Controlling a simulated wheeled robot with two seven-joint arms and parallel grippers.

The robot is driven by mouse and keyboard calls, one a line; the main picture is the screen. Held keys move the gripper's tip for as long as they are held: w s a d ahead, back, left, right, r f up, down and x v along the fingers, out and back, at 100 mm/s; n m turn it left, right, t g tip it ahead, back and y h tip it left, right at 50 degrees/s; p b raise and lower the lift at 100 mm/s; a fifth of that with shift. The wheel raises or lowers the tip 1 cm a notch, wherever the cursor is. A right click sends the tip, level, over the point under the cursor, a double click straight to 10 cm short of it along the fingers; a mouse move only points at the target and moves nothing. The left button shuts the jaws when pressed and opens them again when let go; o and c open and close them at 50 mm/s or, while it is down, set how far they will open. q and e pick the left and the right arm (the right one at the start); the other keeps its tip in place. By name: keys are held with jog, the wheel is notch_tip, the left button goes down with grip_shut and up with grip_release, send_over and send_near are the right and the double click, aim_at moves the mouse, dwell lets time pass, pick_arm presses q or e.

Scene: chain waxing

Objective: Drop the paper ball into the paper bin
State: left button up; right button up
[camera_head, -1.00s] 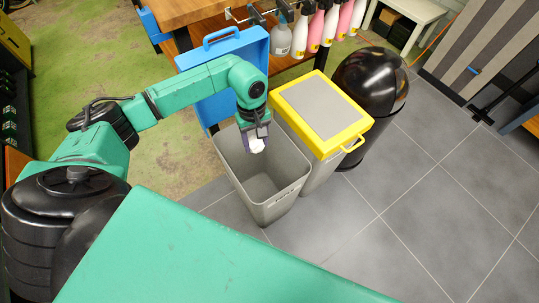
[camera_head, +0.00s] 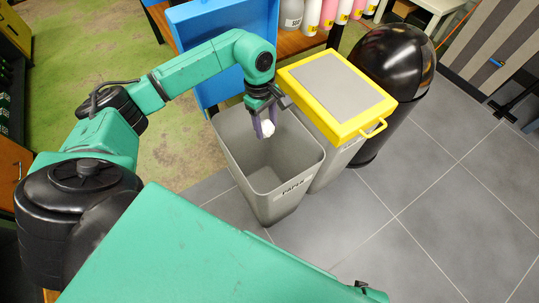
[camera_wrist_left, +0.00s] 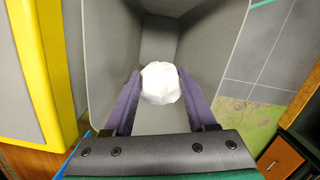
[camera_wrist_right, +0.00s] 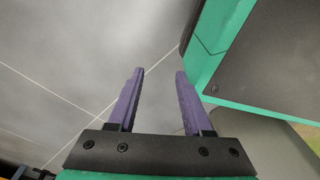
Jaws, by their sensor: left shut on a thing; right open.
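The white, crumpled paper ball (camera_head: 267,128) is between the fingers of my left gripper (camera_head: 264,128), which is shut on it. The ball also shows in the left wrist view (camera_wrist_left: 160,83), between the purple fingertips. The paper bin (camera_head: 258,192) is a grey open-topped bin with the word PAPER on its front rim. My left gripper holds the ball over the bin's opening, toward its back edge. In the left wrist view the bin's inside (camera_wrist_left: 215,50) lies below the ball and looks empty. My right gripper (camera_wrist_right: 158,85) is open and empty above grey floor.
A bin with a yellow-rimmed lid (camera_head: 345,125) stands right beside the paper bin. A round-topped black bin (camera_head: 395,65) is farther right. A blue upright panel (camera_head: 200,30) stands behind the paper bin. Tiled floor (camera_head: 450,180) at the right is clear.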

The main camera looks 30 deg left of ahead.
pick_arm(q)
jog(key=o, duration=1.4)
jog(key=r, duration=0.4)
jog(key=a+r+p, duration=0.1)
jog(key=r, duration=0.9)
jog(key=shift+w+a+r, duration=0.25)
jog(key=shift+a, duration=0.05)
pick_arm(e)
jog(key=s, duration=0.2)
jog(key=shift+s+d+f, duration=0.3)
jog(key=shift+s+f, duration=0.1)
